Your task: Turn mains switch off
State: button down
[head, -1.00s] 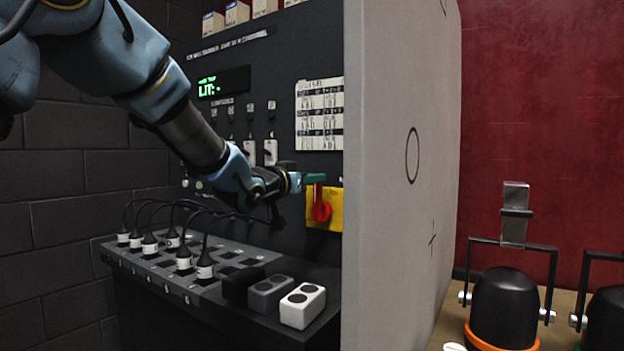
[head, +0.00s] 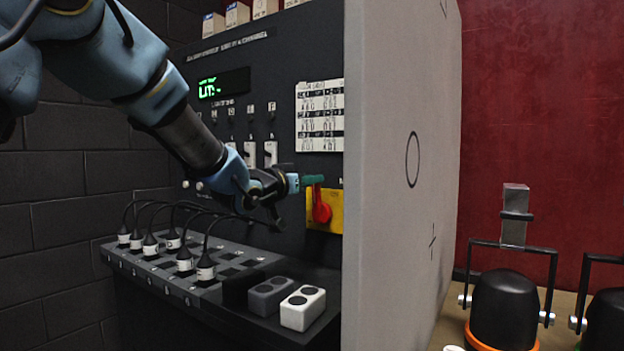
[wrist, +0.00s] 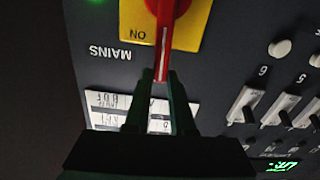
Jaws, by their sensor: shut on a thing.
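The mains switch is a red rotary handle (head: 321,208) on a yellow plate (head: 336,216), low on the dark panel's right side. In the wrist view, the red handle (wrist: 164,40) with a white line lies over the yellow plate (wrist: 192,28), beside an upside-down "ON"; "MAINS" is printed on the panel nearby. My gripper (head: 314,180) is at the handle's outer end, which points roughly upward in the head view. In the wrist view, my gripper (wrist: 159,82) has a finger on each side of the handle's tip, closed on it.
A grey side wall (head: 400,180) stands close to the right of the switch. A ledge below carries several black plugs with cables (head: 185,262) and a white two-button box (head: 302,307). White toggles (wrist: 246,104) sit beside the switch in the wrist view.

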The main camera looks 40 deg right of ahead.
jog(key=w+a+f+n+p, duration=0.2)
jog(key=w+f+n+p, duration=0.5)
jog(key=n, duration=1)
jog(key=shift+w+f+p, duration=0.4)
jog(key=shift+w+f, duration=0.1)
jog(key=shift+f, duration=0.45)
jog(key=shift+a+n, duration=0.1)
jog(key=shift+n, duration=0.2)
jog(key=c, duration=0.8)
grip_release()
jog(key=shift+o, duration=0.2)
jog(key=b+v, duration=0.2)
jog(key=v, duration=0.8)
jog(key=shift+a+b, duration=0.35)
jog(key=shift+s, duration=0.1)
